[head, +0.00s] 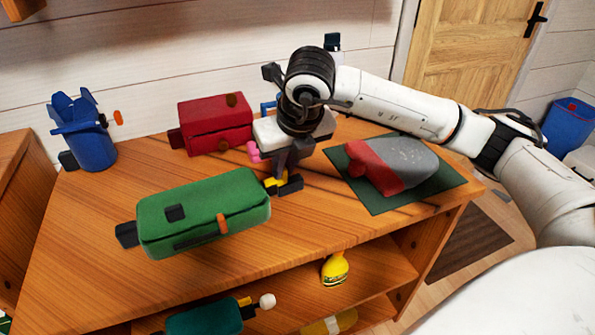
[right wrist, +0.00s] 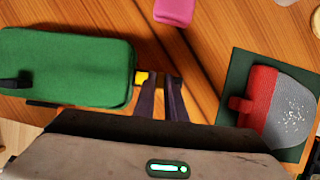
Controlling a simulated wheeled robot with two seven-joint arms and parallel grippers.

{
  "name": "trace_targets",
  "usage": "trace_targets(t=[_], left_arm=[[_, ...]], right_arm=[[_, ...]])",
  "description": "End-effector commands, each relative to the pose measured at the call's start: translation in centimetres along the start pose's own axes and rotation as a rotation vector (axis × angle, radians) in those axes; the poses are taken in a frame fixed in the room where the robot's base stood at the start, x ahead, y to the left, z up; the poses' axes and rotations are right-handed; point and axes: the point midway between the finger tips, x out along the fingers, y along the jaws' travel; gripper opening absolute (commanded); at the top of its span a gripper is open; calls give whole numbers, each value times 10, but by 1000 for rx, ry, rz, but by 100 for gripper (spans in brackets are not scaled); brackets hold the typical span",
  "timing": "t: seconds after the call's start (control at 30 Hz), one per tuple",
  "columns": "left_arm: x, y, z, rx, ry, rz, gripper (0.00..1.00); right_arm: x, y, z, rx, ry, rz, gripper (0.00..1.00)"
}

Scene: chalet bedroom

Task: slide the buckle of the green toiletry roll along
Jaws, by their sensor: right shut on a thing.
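The green toiletry roll (head: 205,210) lies on the wooden dresser top at front left, and its right part shows in the right wrist view (right wrist: 65,65). It has a black square (head: 175,213) on top, an orange tab (head: 222,224) beside a dark strip on the front side, and a black block (head: 125,235) at its left end. A small yellow piece (right wrist: 141,78) sticks out of its right end. My right gripper (head: 284,183) is at that end, shut on the yellow piece, which its fingers partly hide. I cannot tell which part is the buckle. My left gripper is out of view.
A red case (head: 215,125) and a blue pot (head: 82,140) stand behind. A grey and red pouch (head: 405,160) lies on a dark green mat (head: 450,182) at right. A pink item (right wrist: 174,10) is close to my gripper. Bare wood lies along the front.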

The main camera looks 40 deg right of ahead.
Motion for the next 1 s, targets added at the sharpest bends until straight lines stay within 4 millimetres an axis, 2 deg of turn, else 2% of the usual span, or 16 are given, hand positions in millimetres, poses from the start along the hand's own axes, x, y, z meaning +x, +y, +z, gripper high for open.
trace_targets(t=[0.03,0.1,0.13,0.47,0.57,0.83,1.0], left_arm=[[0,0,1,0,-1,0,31],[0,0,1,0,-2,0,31],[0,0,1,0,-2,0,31],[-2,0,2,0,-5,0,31],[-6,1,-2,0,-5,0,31],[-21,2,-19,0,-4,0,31],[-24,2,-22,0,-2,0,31]], right_arm=[[3,0,-4,-3,11,-3,16],[3,0,-4,-3,12,-3,27],[3,0,-4,-4,12,-2,30],[1,2,-5,-7,15,1,30],[-8,2,-4,-7,13,1,30],[-50,1,-1,-4,6,0,30],[-60,0,-2,-3,7,-2,30]])
